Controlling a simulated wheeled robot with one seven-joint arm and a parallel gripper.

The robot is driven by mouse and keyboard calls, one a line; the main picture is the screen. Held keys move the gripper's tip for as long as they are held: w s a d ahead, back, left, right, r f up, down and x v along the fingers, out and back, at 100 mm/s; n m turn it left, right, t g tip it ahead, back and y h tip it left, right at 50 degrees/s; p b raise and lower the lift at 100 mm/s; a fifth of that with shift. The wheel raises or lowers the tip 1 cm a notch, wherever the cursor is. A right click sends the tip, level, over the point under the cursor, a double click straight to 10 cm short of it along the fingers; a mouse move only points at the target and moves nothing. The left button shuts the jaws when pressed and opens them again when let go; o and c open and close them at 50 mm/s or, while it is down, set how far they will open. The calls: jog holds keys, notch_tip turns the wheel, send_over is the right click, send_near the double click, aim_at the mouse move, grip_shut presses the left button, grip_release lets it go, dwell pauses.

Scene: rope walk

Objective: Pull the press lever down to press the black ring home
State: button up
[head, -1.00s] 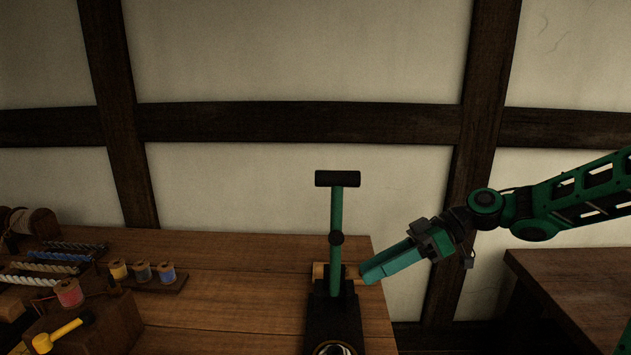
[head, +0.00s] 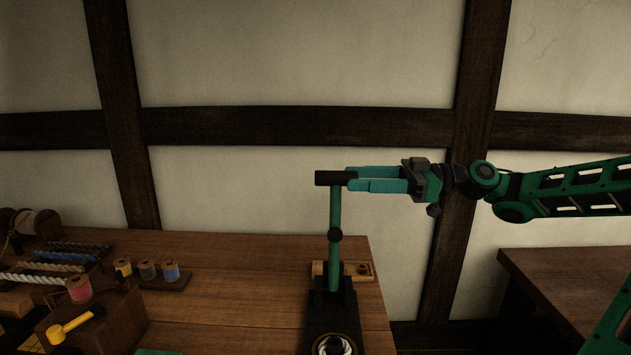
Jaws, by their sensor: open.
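The press lever (head: 335,211) is a green upright bar with a black cross handle (head: 328,178) on top. It stands upright on the dark press (head: 331,315) near the bench's right end. A pale ring-like piece (head: 333,346) with a dark centre shows at the press's front, cut by the lower picture edge; I cannot tell whether it includes the black ring. My gripper (head: 350,179) reaches in level from the right, its teal fingers open. The fingertips are at the right end of the handle, which appears to lie between them. Contact cannot be told.
Thread spools (head: 147,271), rope strands (head: 60,267) and a yellow mallet (head: 69,328) on a wooden block (head: 121,322) are at left. The bench (head: 235,270) between is mostly clear. Another table (head: 560,290) stands at right.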

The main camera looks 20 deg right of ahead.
aim_at(323, 178)
jog(key=x, duration=0.8)
jog(key=shift+a+f, duration=0.1)
jog(key=shift+a, duration=0.1)
jog(key=shift+c, duration=0.3)
jog(key=shift+d, duration=0.1)
grip_shut()
